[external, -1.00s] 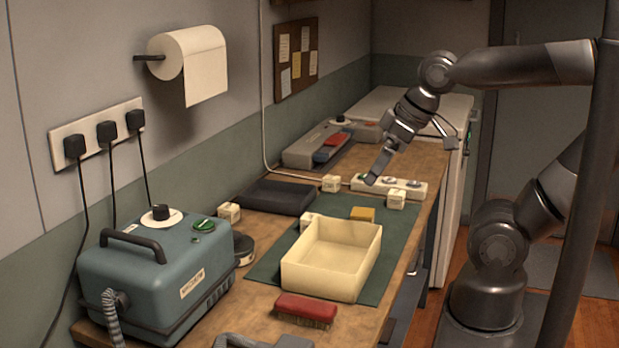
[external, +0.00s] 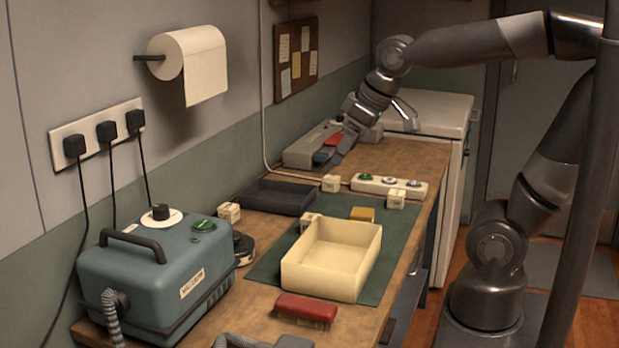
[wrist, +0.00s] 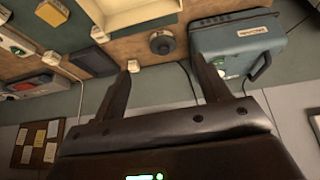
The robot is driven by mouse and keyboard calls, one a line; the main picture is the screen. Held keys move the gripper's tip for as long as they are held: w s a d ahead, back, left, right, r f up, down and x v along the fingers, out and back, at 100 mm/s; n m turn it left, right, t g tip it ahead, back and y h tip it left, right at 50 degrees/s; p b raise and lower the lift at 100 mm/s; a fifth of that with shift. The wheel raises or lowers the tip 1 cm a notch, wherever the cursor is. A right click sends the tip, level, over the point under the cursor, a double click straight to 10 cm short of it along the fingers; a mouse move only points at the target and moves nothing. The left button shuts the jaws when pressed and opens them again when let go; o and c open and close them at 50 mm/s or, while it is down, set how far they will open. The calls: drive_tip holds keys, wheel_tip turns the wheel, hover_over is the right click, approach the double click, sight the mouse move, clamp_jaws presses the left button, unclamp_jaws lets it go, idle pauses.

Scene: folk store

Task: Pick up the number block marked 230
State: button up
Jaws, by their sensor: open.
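Several small pale number blocks stand on the workbench: one beside the teal machine (external: 229,212), one behind the cream box (external: 311,220), one near the power strip's left end (external: 331,183) and one in front of the strip (external: 397,199). Their markings are too small to read, so I cannot tell which is 230. My gripper (external: 375,140) is open and empty, raised over the bench's far end, away from the blocks. In the wrist view, its spread fingers (wrist: 162,75) point towards the bench; one block (wrist: 133,65) appears beside the left fingertip, and another (wrist: 99,34) lies beyond.
The cream box (external: 325,280) stands on a green mat (external: 268,268) with a yellow block (external: 362,214) behind it. A dark tray (external: 275,198), teal machine (external: 155,275), power strip (external: 388,187) and red brush (external: 306,308) occupy the bench. Bare wood lies behind the strip.

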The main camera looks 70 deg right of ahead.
drive_tip(key=w+d, duration=0.4)
drive_tip(key=w, duration=0.8)
drive_tip(key=g, duration=0.1)
hover_over(226, 208)
drive_tip(key=s, duration=0.5)
wheel_tip(226, 208, down, 20)
drive_tip(key=f, duration=0.1)
drive_tip(key=x, duration=0.5)
drive_tip(key=shift+w+r, duration=0.1)
drive_tip(key=shift+w, duration=0.25)
drive_tip(key=shift+w+x, duration=0.2)
drive_tip(key=shift+x, duration=1.15)
drive_tip(key=shift+w+x, duration=0.2)
drive_tip(key=shift+x, duration=1.15)
drive_tip(key=shift+a+r, duration=0.1)
drive_tip(key=shift+r, duration=0.05)
drive_tip(key=shift+c, duration=0.2)
drive_tip(key=c, duration=1)
drive_tip(key=shift+r, duration=0.1)
